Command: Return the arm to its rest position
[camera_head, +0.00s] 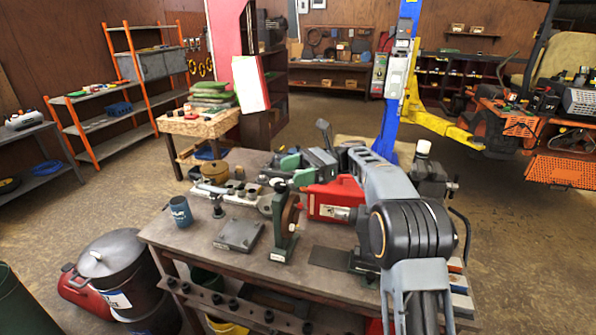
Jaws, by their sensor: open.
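My arm (385,190) rises from the bottom right of the head view, bends at a dark round joint and reaches forward over the workbench (180,248). Its far end is among the tools near the back of the bench. My gripper cannot be made out there; its fingers seem hidden behind the arm and the clutter. A red container (330,197) stands on the bench just left of the arm. A dark and green machine with a round wheel (286,220) stands in front of it.
The bench also holds a blue mug (181,212), a grey flat block (239,235) and a brown pot (214,171). A blue post (390,122) with a yellow lift arm (440,124) and an orange mower (505,125) stand behind at right.

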